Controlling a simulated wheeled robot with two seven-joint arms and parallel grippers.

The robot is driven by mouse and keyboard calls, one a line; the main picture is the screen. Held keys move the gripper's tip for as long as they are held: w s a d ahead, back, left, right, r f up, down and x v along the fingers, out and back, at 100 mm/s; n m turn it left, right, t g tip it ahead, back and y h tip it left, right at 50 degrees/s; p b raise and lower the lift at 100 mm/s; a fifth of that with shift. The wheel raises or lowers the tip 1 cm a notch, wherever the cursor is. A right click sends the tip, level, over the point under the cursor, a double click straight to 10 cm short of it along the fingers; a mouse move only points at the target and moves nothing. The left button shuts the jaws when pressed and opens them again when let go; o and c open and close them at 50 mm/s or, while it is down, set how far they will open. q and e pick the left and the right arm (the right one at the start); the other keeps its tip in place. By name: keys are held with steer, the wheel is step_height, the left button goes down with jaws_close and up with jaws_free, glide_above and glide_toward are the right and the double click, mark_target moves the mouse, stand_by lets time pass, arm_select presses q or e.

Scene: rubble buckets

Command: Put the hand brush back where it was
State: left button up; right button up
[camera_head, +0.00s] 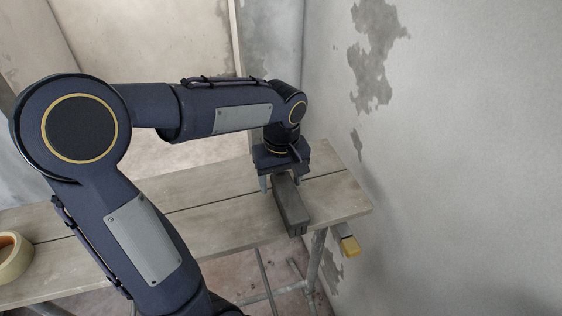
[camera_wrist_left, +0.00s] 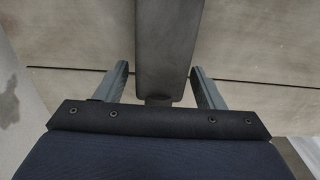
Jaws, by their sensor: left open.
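A long dark grey block-shaped object, which looks like the hand brush (camera_head: 292,208), lies on the wooden plank bench (camera_head: 228,218) near its right end. It points toward the front edge. In the left wrist view the hand brush (camera_wrist_left: 163,45) runs up the middle, with a short narrow part at its near end. My left gripper (camera_head: 282,184) is directly above its far end, pointing down. Its fingers are open, one on each side of the brush, with a visible gap to both sides in the left wrist view (camera_wrist_left: 160,70). My right gripper does not show.
A roll of tape (camera_head: 14,273) lies at the bench's left end. A yellow-ended object (camera_head: 349,246) shows beyond the bench's front right corner. A patchy plaster wall (camera_head: 450,150) rises close on the right.

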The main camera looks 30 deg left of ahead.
mark_target(281, 176)
arm_select(q)
step_height(281, 176, up, 10)
steer(key=shift+s+d+r, duration=0.1)
steer(key=shift+s+r, duration=0.15)
steer(key=shift+r, duration=0.3)
steer(key=s+d+f+m+t+h, duration=0.1)
steer(key=s+f+m, duration=0.1)
steer(key=s, duration=0.3)
steer(key=s+d+f+m+t+h, duration=0.1)
steer(key=s+d+f+m+t, duration=0.1)
steer(key=s+f+m, duration=0.1)
steer(key=s+d+f+m+t+h, duration=0.2)
steer(key=s+f+m, duration=0.1)
steer(key=s, duration=0.4)
steer(key=shift+f, duration=0.8)
